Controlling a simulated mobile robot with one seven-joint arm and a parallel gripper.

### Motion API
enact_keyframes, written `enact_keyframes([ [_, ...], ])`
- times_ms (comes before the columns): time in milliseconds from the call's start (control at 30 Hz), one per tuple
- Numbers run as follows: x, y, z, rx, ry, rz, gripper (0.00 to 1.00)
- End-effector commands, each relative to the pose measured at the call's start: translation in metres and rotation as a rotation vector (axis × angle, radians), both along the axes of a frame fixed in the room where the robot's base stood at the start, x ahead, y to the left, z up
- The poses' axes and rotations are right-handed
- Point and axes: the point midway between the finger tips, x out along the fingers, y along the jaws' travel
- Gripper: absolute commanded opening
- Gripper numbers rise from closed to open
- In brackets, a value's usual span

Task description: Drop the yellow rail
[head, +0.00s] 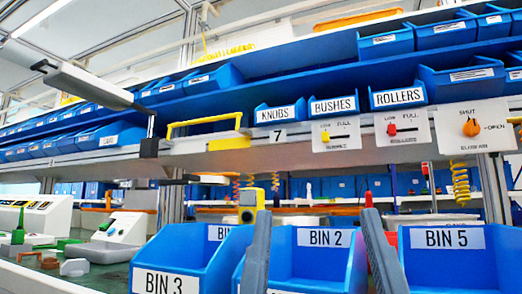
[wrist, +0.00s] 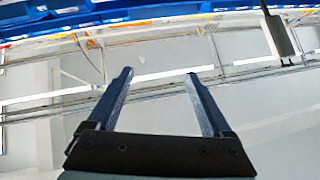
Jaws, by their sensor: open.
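A yellow rail (head: 205,122) shows in the head view, left of the number 7 plate. It is a thin bar with bent ends, standing above the front edge of the shelf, with a yellow block (head: 229,142) below its right part. My gripper (head: 317,211) is low in the head view, to the right of and below the rail, with its two dark fingers wide apart. In the wrist view my gripper (wrist: 159,73) is open with nothing between the fingers. I cannot make out the rail in the wrist view.
Blue bins labelled BIN 3 (head: 166,282), BIN 2 (head: 325,238) and BIN 5 (head: 447,238) stand in front, around the fingers. An orange rotary knob (head: 471,127) and two slider plates sit along the shelf edge. A grey lamp arm (head: 85,82) hangs at upper left.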

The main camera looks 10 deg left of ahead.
Motion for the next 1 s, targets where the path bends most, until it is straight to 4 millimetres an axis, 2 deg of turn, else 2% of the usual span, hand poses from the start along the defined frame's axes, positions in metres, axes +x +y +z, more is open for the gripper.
enact_keyframes([
  [33,0.0,0.0,0.004,0.0,0.0,0.0,0.73],
  [167,0.0,0.0,0.02,0.0,0.0,0.0,0.5],
  [267,0.0,0.0,0.043,0.0,0.0,0.0,0.32],
  [433,0.0,0.0,0.097,0.001,0.0,0.001,0.01],
  [800,0.0,0.0,0.223,0.002,0.0,0.002,0.0],
  [900,0.0,0.0,0.251,0.003,0.0,0.003,0.0],
  [1000,0.0,0.0,0.268,0.003,0.0,0.003,0.0],
])
